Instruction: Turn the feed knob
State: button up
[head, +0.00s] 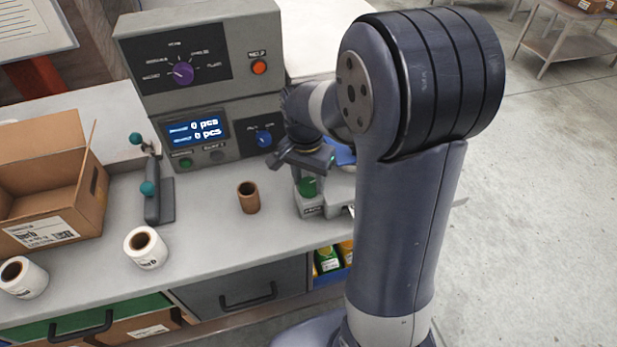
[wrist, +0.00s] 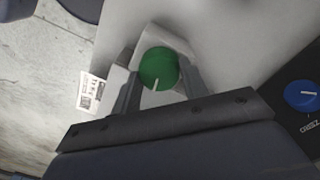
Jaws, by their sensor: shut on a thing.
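The green knob (wrist: 158,68) sits on a light grey housing, with a pale pointer line on its face. It also shows in the head view (head: 308,187), below my gripper and partly covered by it. My gripper (wrist: 160,82) reaches the knob from above, one finger on each side, and is shut on it. In the wrist view the pale line points toward the bottom of the picture. In the head view my arm hides part of the housing (head: 312,207).
A control box with a purple knob (head: 183,73), an orange button (head: 259,67) and a blue knob (head: 264,138) stands at the back. A brown cup (head: 248,197), label rolls (head: 146,247), a lever (head: 152,190) and an open carton (head: 45,228) are on the bench.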

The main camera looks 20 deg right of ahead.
aim_at(306, 182)
dwell(0.3)
jog(key=o, duration=1)
jog(key=shift+r, duration=0.1)
jog(key=r, duration=1)
jog(key=shift+w+a+r, duration=0.2)
jog(key=shift+r, duration=0.1)
jog(key=f, duration=1)
jog(key=shift+s+d+f, duration=0.2)
jog(key=shift+f, duration=0.2)
